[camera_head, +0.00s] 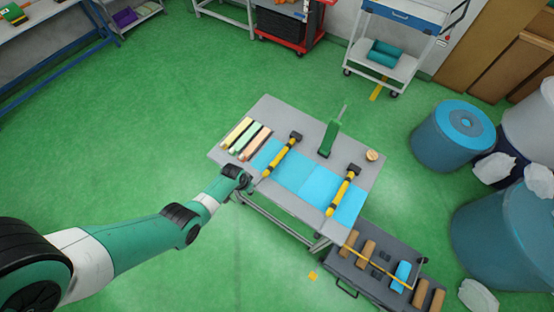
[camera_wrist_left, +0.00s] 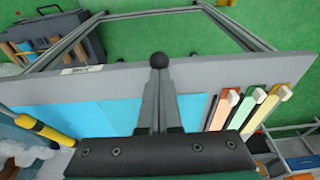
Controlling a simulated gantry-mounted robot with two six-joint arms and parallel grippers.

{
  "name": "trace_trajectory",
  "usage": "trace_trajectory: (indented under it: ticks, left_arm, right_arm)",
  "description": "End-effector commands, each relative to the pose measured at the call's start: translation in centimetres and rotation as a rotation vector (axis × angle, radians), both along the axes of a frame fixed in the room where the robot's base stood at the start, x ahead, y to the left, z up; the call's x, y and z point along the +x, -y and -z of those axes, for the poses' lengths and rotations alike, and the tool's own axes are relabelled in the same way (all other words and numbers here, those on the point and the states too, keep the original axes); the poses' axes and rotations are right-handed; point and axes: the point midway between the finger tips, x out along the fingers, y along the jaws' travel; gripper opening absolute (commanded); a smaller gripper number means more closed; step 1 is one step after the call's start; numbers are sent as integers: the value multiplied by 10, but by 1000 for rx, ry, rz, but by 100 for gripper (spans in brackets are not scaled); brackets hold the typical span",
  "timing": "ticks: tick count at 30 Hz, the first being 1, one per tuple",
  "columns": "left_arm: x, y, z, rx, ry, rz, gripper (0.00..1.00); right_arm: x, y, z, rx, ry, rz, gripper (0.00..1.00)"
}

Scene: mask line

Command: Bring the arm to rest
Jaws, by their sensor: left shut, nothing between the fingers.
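My left arm comes in from the left in the head view. Its gripper (camera_head: 250,184) is at the near left edge of the grey work table (camera_head: 225,152). In the left wrist view the two fingers (camera_wrist_left: 159,64) are together with nothing between them, seen against the table's edge (camera_wrist_left: 240,88). From these views I cannot tell their exact height over the table. My right gripper is in neither view.
Light blue sheets (camera_head: 312,178), two yellow-black tools (camera_head: 283,156) (camera_head: 343,190), a green tool (camera_head: 328,138), coloured bars (camera_head: 243,138) and a small round item (camera_head: 372,155) are on the table. A grey toolbox (camera_head: 345,268) stands at lower right. Floor left of the table is clear.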

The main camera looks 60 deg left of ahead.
Motion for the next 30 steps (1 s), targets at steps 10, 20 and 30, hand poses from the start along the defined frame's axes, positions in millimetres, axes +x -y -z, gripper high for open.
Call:
trace_trajectory:
  ticks: [10, 20, 30]
  left_arm:
    - [0, 0, 7, 0, 0, 0, 0]
    - [26, 13, -10, 13, 26, 63, 0]
    - [217, 44, -202, 188, 470, 253, 0]
  right_arm:
    - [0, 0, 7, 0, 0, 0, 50]
    - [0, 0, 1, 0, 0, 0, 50]
    - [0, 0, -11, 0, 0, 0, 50]
